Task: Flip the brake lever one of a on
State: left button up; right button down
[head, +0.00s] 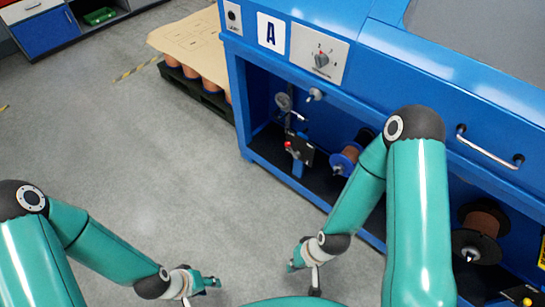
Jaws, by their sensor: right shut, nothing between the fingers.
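My right gripper (296,266) is shut and empty, in front of and below the bay, touching nothing visible.
A selector dial (321,60) is on the front panel. Pulleys (284,101) and a copper wire spool (347,157) sit in the bay. Another spool (481,224) is at right. A pallet with a cardboard top (190,42) stands left of the machine. The grey floor is clear.

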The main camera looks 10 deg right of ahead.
aim_at(296, 154)
jog(key=z, duration=0.15)
jog(key=i, duration=0.85)
jog(key=u, duration=0.05)
